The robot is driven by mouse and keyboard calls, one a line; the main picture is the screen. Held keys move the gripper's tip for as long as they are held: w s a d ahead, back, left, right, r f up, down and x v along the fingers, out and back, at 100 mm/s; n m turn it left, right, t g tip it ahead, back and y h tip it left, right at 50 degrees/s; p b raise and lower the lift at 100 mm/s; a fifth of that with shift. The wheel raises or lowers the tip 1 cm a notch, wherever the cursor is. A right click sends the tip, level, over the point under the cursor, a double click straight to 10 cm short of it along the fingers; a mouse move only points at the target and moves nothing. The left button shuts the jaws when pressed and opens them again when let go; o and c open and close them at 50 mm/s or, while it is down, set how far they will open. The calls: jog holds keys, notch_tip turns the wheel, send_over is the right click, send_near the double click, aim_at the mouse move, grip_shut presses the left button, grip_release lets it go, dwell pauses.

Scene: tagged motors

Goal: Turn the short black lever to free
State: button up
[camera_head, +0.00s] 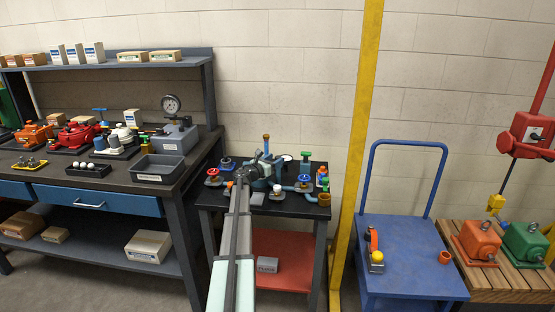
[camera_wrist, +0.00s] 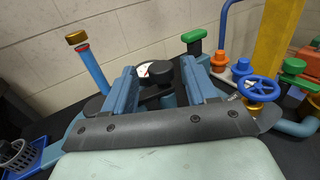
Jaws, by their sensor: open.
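My gripper (camera_wrist: 159,68) is open, its two blue fingers apart. It also shows in the head view (camera_head: 264,168), over the small dark table of valves and fittings. A short black piece with a rounded end (camera_wrist: 160,72) shows between the fingers in the wrist view, in front of a white dial (camera_wrist: 143,70). It looks like the short black lever, but its lower part is hidden. I cannot tell whether a finger touches it. In the head view my gripper and arm cover that spot, and I cannot make out the lever there.
A tall blue post with a brown cap (camera_wrist: 77,38) rises left of the fingers. A green-topped handle (camera_wrist: 194,38), orange fitting (camera_wrist: 220,60) and blue handwheel (camera_wrist: 259,89) stand to the right. A yellow upright (camera_head: 358,150) stands right of the small table (camera_head: 210,200).

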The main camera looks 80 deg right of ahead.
jog(key=v, duration=1)
jog(key=shift+w+a, duration=0.15)
jog(key=shift+a, duration=0.15)
